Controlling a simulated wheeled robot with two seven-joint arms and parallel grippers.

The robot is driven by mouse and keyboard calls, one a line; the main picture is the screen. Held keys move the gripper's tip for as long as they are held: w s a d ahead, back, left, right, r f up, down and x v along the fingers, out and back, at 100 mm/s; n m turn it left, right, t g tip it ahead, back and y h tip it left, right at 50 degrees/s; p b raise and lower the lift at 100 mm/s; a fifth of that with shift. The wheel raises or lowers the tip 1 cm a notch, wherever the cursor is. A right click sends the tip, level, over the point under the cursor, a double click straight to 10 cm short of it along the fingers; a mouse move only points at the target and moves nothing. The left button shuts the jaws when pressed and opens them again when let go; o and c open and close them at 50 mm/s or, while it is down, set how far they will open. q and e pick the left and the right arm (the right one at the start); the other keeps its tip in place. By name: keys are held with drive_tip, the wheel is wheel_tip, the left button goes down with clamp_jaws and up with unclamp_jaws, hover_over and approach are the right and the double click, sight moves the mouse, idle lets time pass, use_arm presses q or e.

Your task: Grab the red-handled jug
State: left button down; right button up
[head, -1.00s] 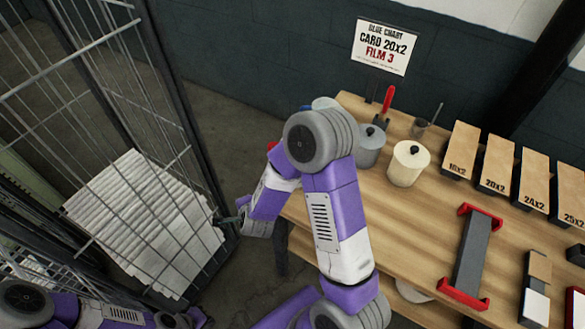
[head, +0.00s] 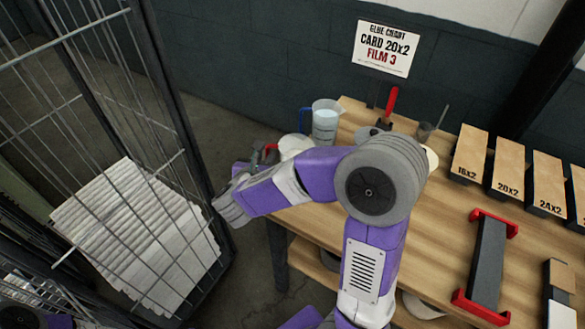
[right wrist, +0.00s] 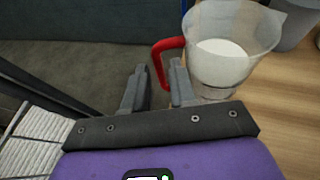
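The red-handled jug is a clear measuring jug with white contents. In the head view its pale body (head: 295,146) is at the table's near left corner, partly behind my right arm. The right wrist view shows the jug (right wrist: 228,62) upright, with its red handle (right wrist: 166,52) facing my fingers. My right gripper (right wrist: 158,68) is open, with a gap between its fingers. The handle is just beyond the fingertips, near the right finger; contact cannot be told. In the head view this gripper (head: 257,158) is small beside the jug. Only part of my left arm shows, bottom left.
A blue-handled jug (head: 325,122) stands just behind, at the table's corner. Pots are partly hidden behind my right arm. Labelled boxes (head: 468,155) and a red-ended grey holder (head: 487,262) are to the right. A wire cage (head: 165,90) with stacked white sheets (head: 135,225) stands left.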

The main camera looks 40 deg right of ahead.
sight(267, 153)
drive_tip(key=x, duration=0.4)
drive_tip(key=shift+w+d+f, duration=0.1)
drive_tip(key=shift+w+f, duration=0.05)
drive_tip(key=shift+w, duration=0.1)
drive_tip(key=shift+c, duration=0.2)
clamp_jaws()
idle(1.0)
